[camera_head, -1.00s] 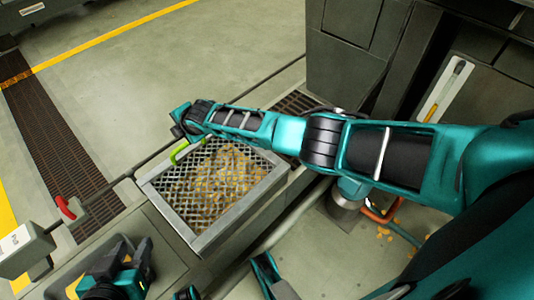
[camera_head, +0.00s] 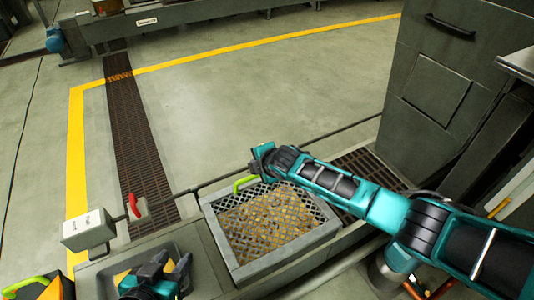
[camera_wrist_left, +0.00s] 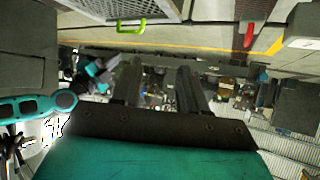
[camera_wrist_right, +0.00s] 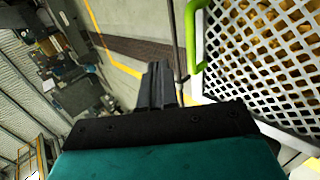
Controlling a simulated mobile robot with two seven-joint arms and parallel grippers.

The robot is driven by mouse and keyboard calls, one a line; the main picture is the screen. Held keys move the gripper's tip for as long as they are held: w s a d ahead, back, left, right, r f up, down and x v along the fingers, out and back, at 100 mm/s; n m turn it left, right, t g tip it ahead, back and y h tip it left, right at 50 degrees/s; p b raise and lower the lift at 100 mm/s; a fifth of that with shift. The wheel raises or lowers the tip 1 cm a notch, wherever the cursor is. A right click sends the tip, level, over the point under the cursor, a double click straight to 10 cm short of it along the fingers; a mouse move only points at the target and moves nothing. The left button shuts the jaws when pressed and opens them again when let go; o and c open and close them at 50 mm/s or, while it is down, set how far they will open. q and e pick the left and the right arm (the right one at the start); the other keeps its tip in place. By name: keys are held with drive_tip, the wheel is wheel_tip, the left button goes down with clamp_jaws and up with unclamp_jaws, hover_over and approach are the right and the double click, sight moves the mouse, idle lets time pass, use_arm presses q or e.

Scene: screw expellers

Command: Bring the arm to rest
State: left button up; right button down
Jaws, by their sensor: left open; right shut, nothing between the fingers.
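My right arm (camera_head: 385,208) stretches in from the right across the head view, its far end above the back edge of the mesh-topped tray (camera_head: 225,243). In the right wrist view, my right gripper (camera_wrist_right: 160,85) is shut and empty. The green handle (camera_wrist_right: 193,40) and the white mesh (camera_wrist_right: 265,75) lie to its right, apart from the fingers. My left gripper (camera_head: 172,266) is low at the left of the head view, left of the tray. In the left wrist view, its two fingers (camera_wrist_left: 161,80) stand apart with nothing between them.
A red lever (camera_head: 134,206) and a pale labelled box (camera_head: 90,230) stand left of the tray. A green handle (camera_head: 22,287) is at the bottom left corner. A dark cabinet (camera_head: 440,85) fills the upper right. The floor (camera_head: 270,95) beyond the tray is open.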

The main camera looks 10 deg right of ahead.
drive_tip(key=p+v, duration=0.3)
drive_tip(key=v, duration=0.3)
drive_tip(key=s+a+m+y, duration=0.2)
drive_tip(key=s+a+m, duration=0.2)
drive_tip(key=s+m, duration=0.5)
drive_tip(key=s+d+r+m+t+h, duration=0.1)
drive_tip(key=s+d+m+t+h, duration=0.1)
drive_tip(key=s+d+m, duration=1)
use_arm(q)
drive_tip(key=s+a+r+y+p, duration=0.1)
drive_tip(key=s+a+r+p, duration=0.1)
drive_tip(key=r+p, duration=0.9)
drive_tip(key=shift+a+r+p, duration=0.25)
drive_tip(key=shift+a+p, duration=0.45)
drive_tip(key=shift+p, duration=0.3)
use_arm(e)
drive_tip(key=s+d+r+n+h, duration=0.1)
drive_tip(key=s+r, duration=0.3)
drive_tip(key=r, duration=0.5)
drive_tip(key=shift+d+r+n, duration=0.25)
drive_tip(key=shift+d+n, duration=0.05)
drive_tip(key=shift+d, duration=0.3)
use_arm(q)
drive_tip(key=shift+s+f, duration=0.1)
use_arm(e)
drive_tip(key=shift+a, duration=0.1)
